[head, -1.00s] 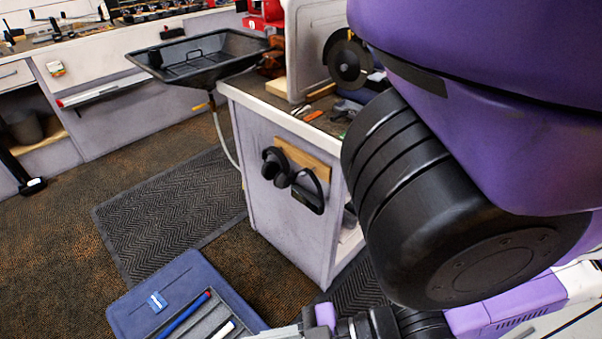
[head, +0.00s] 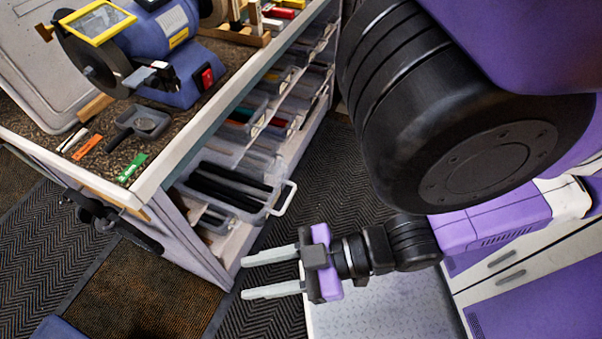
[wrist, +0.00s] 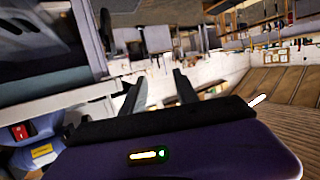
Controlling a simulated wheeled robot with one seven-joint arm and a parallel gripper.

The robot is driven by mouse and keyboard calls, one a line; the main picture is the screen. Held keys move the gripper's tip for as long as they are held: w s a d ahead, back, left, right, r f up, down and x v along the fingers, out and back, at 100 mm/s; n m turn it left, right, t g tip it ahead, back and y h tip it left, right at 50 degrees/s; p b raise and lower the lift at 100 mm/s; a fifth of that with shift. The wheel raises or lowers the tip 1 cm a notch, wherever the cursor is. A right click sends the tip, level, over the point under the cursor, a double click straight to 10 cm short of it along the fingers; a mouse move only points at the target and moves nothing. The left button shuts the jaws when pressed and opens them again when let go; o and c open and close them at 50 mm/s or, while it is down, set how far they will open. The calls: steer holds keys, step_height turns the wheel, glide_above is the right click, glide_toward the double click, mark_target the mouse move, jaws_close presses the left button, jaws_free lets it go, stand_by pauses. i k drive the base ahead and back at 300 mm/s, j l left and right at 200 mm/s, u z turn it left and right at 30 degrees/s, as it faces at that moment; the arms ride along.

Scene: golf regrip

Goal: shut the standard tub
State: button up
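A clear tub (head: 262,206) holding long black grips juts out of the shelf under the workbench in the head view. A pale looped handle (head: 287,199) is at its front right. No label that names it standard is readable. My gripper (head: 246,278) is open and empty, its two fingers parallel and pointing left. It is apart from the tub, nearer the camera and below it in the picture. In the wrist view my gripper (wrist: 160,85) shows both fingers spread with nothing between them. I cannot make out the tub there.
More clear bins (head: 282,118) with coloured contents line the shelves behind the tub. The workbench (head: 160,170) carries a blue grinder (head: 165,45) and small tools. A dark floor mat (head: 340,175) lies clear beside the bench. A metal-topped platform (head: 390,305) is near my gripper.

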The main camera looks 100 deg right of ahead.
mark_target(250, 207)
steer(key=k+l+z, duration=0.25)
steer(key=k, duration=0.3)
steer(key=k+l+z, duration=0.15)
steer(key=k+z, duration=0.15)
steer(key=k, duration=0.2)
